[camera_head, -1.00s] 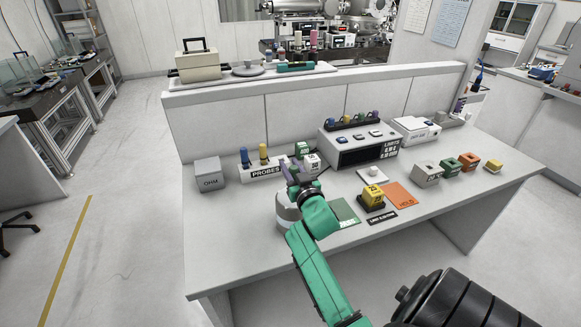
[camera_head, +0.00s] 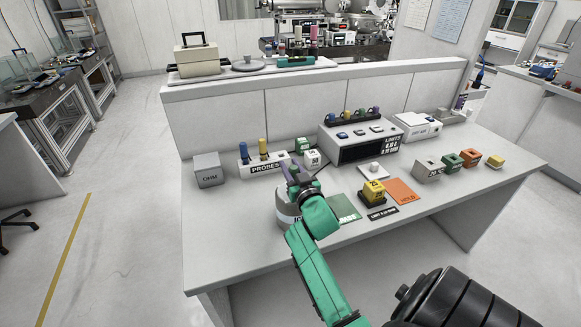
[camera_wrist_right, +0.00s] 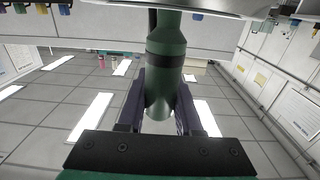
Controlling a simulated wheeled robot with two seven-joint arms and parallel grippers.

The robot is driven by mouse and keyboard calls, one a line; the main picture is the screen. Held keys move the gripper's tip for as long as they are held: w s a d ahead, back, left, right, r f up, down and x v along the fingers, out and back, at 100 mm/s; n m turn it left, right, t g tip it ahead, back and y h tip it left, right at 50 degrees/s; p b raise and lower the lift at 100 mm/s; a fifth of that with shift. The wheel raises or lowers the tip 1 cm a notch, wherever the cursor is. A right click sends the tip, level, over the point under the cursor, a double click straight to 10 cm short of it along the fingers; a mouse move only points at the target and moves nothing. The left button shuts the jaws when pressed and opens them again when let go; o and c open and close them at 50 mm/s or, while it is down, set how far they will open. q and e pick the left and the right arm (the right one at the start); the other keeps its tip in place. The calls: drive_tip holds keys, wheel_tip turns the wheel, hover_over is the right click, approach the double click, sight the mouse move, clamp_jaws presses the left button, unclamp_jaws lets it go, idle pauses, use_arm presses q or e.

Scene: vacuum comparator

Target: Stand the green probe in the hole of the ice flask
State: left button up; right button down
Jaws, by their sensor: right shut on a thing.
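My right gripper (camera_head: 293,178) is above the ice flask (camera_head: 286,208), a pale round vessel near the desk's left front, partly covered by my gripper and arm. In the right wrist view my gripper (camera_wrist_right: 160,105) is shut on the green probe (camera_wrist_right: 166,70), a green cylinder with a dark band. The probe runs away from the fingers toward a pale surface at the picture's top edge. In the head view the probe is hidden by the gripper. The flask's hole is hidden, so I cannot tell whether the probe's tip is in it. My left gripper is not in view.
The probe rack (camera_head: 259,170) behind holds a blue and a yellow probe. A green mat (camera_head: 344,207) and a yellow block (camera_head: 373,190) lie to the right.

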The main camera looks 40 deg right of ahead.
drive_tip(key=shift+f, duration=0.15)
drive_tip(key=c, duration=0.5)
unclamp_jaws()
drive_tip(key=b+v, duration=0.2)
drive_tip(key=v, duration=1.2)
drive_tip(key=shift+s+b, duration=0.25)
drive_tip(key=shift+b, duration=0.1)
